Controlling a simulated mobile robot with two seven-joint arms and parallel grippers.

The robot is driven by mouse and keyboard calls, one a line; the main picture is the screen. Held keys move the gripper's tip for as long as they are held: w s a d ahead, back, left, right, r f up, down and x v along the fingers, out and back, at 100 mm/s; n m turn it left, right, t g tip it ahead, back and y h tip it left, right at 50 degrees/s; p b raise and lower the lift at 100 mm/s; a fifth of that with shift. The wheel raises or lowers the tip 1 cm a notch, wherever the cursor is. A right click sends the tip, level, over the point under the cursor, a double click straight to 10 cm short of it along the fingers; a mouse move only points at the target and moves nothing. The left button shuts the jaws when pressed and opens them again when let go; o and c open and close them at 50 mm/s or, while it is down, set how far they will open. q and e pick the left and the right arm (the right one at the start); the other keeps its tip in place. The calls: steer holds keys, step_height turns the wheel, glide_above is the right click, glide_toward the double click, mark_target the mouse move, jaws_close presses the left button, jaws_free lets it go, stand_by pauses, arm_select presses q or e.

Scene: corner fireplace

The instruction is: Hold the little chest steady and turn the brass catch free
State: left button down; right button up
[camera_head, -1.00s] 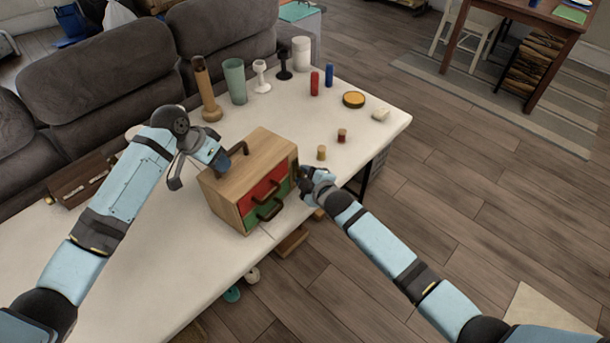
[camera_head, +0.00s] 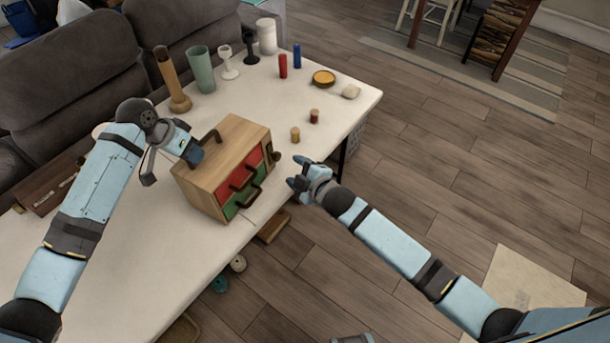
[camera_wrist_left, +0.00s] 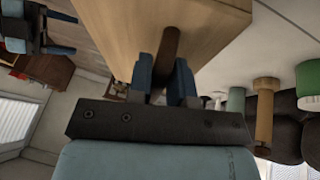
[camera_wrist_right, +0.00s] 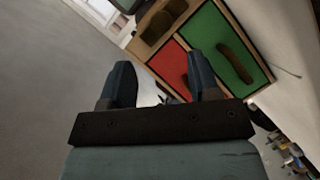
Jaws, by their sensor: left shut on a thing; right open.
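The little wooden chest (camera_head: 207,172) stands on the white table, its red drawer (camera_head: 247,168) above its green drawer (camera_head: 243,197), both looking closed. My left gripper (camera_head: 196,153) is shut on the dark handle on the chest's top; the left wrist view shows this handle (camera_wrist_left: 167,50) between the fingers. A dark brownish catch (camera_head: 274,155) sits at the chest's right front edge, by the red drawer; its exact turn is hard to tell. What looks like the catch also shows in the right wrist view (camera_wrist_right: 163,22). My right gripper (camera_head: 297,174) is open and empty, right of the chest, apart from it.
Behind the chest stand a wooden vase (camera_head: 173,85), a green cup (camera_head: 201,70), a white goblet (camera_head: 228,62) and red (camera_head: 283,66) and blue (camera_head: 297,56) cylinders. Two small corks (camera_head: 295,134) (camera_head: 314,116) lie near the right edge. Open floor lies right of the table.

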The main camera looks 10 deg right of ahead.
arm_select(q)
steer(key=shift+a+f, duration=0.1)
steer(key=shift+f, duration=0.1)
arm_select(e)
steer(key=v, duration=0.3)
steer(key=shift+s+d+r, duration=0.15)
steer(key=shift+s+d, duration=0.05)
steer(key=shift+s, duration=0.15)
arm_select(q)
steer(key=c, duration=1)
jaws_free()
steer(key=shift+o, duration=0.2)
steer(key=shift+r, duration=0.1)
steer(key=shift+o, duration=0.2)
steer(key=o, duration=0.5)
steer(key=shift+r, duration=0.1)
